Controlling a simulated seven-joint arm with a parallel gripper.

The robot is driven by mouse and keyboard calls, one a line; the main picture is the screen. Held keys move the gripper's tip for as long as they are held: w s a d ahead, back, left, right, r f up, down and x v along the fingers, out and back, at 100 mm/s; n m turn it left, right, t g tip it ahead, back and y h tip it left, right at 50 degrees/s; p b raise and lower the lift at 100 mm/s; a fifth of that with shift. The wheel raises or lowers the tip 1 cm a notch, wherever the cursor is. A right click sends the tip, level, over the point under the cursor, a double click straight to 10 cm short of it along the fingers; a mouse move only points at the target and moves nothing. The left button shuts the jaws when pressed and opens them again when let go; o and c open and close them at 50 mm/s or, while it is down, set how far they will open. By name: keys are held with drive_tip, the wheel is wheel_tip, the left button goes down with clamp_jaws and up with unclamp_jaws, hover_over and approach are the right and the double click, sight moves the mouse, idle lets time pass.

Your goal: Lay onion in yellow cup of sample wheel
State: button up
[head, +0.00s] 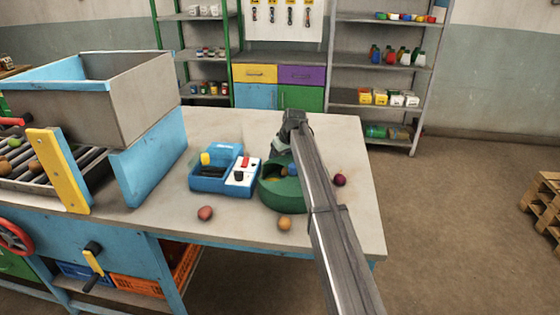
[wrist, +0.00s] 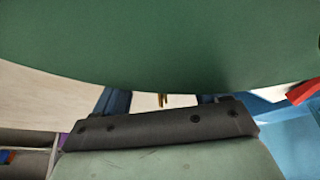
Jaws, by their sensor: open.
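The green round sample wheel (head: 284,195) stands on the table right of the blue box, partly hidden by my arm. A round orange-brown vegetable (head: 285,223), apparently the onion, lies on the table just in front of the wheel. My gripper (head: 281,149) is at the wheel's back edge in the head view, with its fingertips hidden. In the wrist view the open fingers of my gripper (wrist: 161,100) run behind a large green surface (wrist: 165,50). A small yellow-brown stub (wrist: 162,100) shows between them; I cannot tell what it is.
A blue box with switches (head: 225,172) stands close left of the wheel. A reddish vegetable (head: 205,213) and a dark purple one (head: 340,180) lie on the table (head: 240,130). A grey bin (head: 125,95) and roller conveyor are at left. The table's back is clear.

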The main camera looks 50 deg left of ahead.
drive_tip(key=c, duration=1.2)
drive_tip(key=shift+r, duration=0.15)
